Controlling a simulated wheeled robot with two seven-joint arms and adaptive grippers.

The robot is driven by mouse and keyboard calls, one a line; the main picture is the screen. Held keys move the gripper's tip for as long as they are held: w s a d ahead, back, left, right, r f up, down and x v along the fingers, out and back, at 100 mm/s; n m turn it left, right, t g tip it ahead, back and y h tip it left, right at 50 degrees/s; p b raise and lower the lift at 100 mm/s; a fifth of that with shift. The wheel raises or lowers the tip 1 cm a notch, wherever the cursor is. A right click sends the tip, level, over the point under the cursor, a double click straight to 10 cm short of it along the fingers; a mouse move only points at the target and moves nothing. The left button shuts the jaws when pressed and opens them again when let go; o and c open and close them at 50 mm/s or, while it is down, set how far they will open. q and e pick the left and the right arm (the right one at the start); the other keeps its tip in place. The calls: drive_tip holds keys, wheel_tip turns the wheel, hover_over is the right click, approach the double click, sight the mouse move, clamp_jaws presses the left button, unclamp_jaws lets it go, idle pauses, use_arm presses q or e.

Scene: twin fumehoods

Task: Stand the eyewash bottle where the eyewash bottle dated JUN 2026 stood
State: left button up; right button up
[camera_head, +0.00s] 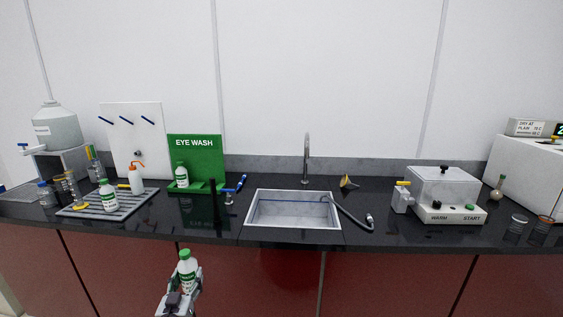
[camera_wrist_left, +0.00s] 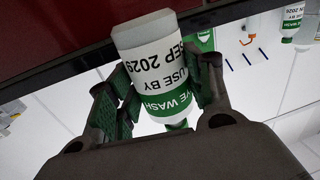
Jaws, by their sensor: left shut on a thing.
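My left gripper (camera_head: 180,290) is shut on an eyewash bottle (camera_head: 187,262), white with a green band and green cap. It holds it upright in front of the counter, below its top edge. In the left wrist view this bottle (camera_wrist_left: 155,70) shows upside down, with a label reading USE BY SEP and a year. A second eyewash bottle (camera_head: 182,176) stands at the left of the green EYE WASH station (camera_head: 209,158); the station's ledge is bare to its right. A third (camera_head: 108,197) stands on the drain tray; in the wrist view a bottle (camera_wrist_left: 291,24) has a partly visible date ending N 2026. My right gripper is out of view.
The grey drain tray (camera_head: 125,208) also holds an orange-capped wash bottle (camera_head: 136,180). The sink (camera_head: 293,211) and a boxy lidded unit (camera_head: 440,195) stand further right.

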use_arm(q)
drive_tip(key=s+d+f, duration=0.2)
drive_tip(key=s+d, duration=0.1)
drive_tip(key=s, duration=0.2)
drive_tip(key=s+d+f+h+p, duration=0.1)
drive_tip(key=s+d+f, duration=0.2)
drive_tip(key=s, duration=0.3)
drive_tip(key=shift+d+m, duration=0.4)
drive_tip(key=shift+d, duration=0.3)
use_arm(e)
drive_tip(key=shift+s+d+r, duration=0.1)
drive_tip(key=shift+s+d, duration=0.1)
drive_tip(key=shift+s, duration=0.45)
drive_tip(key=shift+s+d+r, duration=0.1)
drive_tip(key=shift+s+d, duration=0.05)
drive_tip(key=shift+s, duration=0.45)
